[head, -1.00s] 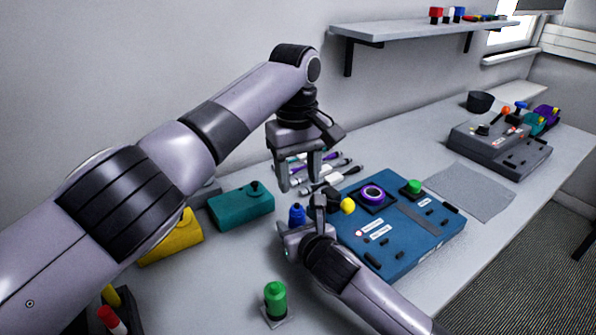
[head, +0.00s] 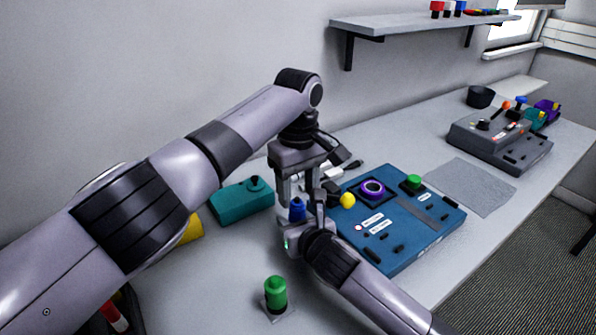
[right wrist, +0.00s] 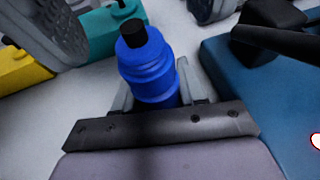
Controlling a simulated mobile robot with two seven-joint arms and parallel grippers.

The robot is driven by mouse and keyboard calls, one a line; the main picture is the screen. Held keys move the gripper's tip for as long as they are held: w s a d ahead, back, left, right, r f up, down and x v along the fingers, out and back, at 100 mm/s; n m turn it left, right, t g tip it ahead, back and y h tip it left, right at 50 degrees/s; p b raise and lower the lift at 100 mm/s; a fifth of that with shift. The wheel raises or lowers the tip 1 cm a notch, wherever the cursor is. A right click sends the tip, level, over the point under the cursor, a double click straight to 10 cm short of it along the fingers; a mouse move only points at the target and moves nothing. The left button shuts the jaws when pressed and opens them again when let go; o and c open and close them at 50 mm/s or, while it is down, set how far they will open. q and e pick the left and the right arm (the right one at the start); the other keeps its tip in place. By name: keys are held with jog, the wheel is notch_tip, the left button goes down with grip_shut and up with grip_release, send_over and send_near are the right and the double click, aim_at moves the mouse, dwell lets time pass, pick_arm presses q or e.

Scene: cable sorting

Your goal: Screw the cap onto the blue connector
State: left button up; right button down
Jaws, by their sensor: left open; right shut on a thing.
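The blue connector (head: 297,210) is a ribbed blue bottle shape with a black top; it also shows in the right wrist view (right wrist: 150,72). My right gripper (head: 304,218) is shut on it, with a finger on each side of its body, and holds it near upright. My left gripper (head: 298,192) is open and points down, just above and around the connector's top. Its grey fingers show on both sides of the black top in the right wrist view (right wrist: 52,28). I cannot make out a separate cap; the black top's exact nature is unclear.
A blue panel box (head: 408,238) with a purple ring and green and yellow knobs lies to the right. A teal box (head: 240,201) and a yellow box (head: 190,230) stand left. A green bottle-like piece (head: 275,293) stands in front. Cables lie behind the grippers.

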aim_at(300, 201)
pick_arm(q)
jog(key=shift+f, duration=1.55)
grip_shut()
jog(key=m, duration=0.7)
jog(key=shift+d, duration=0.15)
jog(key=shift+o, duration=0.5)
grip_release()
jog(key=shift+r, duration=2.25)
